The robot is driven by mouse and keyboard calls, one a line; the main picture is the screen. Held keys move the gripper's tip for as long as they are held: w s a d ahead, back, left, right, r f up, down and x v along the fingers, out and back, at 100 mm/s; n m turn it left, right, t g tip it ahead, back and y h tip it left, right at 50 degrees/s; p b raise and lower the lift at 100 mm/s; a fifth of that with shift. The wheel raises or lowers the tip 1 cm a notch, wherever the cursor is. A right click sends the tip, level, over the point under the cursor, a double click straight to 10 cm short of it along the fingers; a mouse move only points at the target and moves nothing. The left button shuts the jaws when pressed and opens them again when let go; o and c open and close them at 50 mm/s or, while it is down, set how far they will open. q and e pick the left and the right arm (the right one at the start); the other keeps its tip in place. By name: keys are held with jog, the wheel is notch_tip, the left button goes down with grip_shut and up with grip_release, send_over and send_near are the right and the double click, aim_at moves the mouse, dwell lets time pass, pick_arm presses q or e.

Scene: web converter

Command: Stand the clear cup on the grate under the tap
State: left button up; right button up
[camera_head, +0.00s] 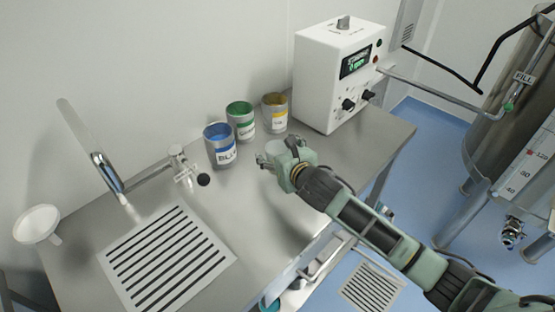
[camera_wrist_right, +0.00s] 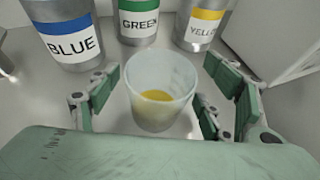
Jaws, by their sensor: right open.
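The clear cup (camera_wrist_right: 160,88) stands upright on the bench between the open fingers of my right gripper (camera_wrist_right: 162,105), with some yellow at its bottom. In the head view its pale rim (camera_head: 274,147) shows just behind my right gripper (camera_head: 272,162), which hides part of it. The fingers appear apart from the cup on both sides. The grate (camera_head: 168,258), white with dark slots, lies at the front left of the bench. My left gripper is not in view.
Blue (camera_head: 220,146), green (camera_head: 241,120) and yellow (camera_head: 275,112) labelled cans stand behind the cup. A white control box (camera_head: 335,75) is at the back right. A white funnel (camera_head: 38,224) lies at the far left. Bare bench lies between cup and grate.

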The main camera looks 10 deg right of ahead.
jog(key=c, duration=1.4)
jog(key=shift+r, duration=0.1)
